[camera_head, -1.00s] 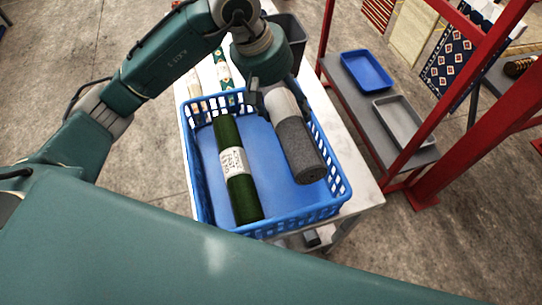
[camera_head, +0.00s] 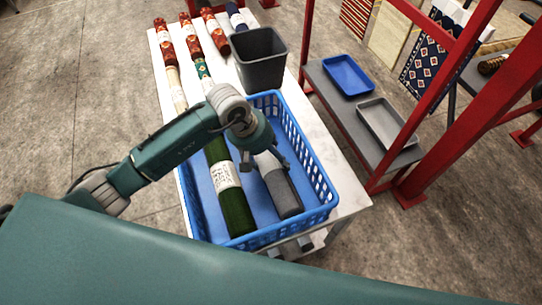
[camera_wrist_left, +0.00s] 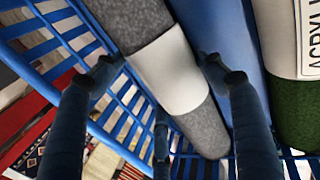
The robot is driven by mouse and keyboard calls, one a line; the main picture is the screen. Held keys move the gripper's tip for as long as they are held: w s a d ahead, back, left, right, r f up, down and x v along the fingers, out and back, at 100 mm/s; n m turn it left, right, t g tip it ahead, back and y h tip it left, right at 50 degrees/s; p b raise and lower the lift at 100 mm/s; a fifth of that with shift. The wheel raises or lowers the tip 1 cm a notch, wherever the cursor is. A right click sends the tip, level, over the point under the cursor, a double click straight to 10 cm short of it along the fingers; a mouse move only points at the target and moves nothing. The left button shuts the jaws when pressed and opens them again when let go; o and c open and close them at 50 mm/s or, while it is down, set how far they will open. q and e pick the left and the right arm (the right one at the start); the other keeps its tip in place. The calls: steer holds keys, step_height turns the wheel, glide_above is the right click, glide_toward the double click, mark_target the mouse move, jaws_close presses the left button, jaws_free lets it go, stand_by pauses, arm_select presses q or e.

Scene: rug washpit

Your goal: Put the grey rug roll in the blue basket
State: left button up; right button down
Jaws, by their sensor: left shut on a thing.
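The blue basket (camera_head: 312,165) stands on the white table in the head view. The grey rug roll (camera_head: 283,193), with a white band, is inside the basket on its right side. My left gripper (camera_head: 272,160) is above the roll's far part, partly covering it. In the left wrist view the roll's white band (camera_wrist_left: 172,75) lies between the two fingers, which are shut on it. I cannot tell whether the roll touches the basket floor. My right gripper is not in view.
A green roll (camera_head: 237,207) with a white label lies in the basket, left of the grey roll. Behind the basket are patterned rolls (camera_head: 213,33) and a dark grey bin (camera_head: 261,62). A red-framed rack (camera_head: 440,150) and a bench with a blue tray (camera_head: 349,75) stand at right.

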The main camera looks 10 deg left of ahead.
arm_select(q)
steer(key=shift+f, duration=0.3)
steer(key=shift+f, duration=0.1)
steer(key=shift+f, duration=0.1)
steer(key=o, duration=1.7)
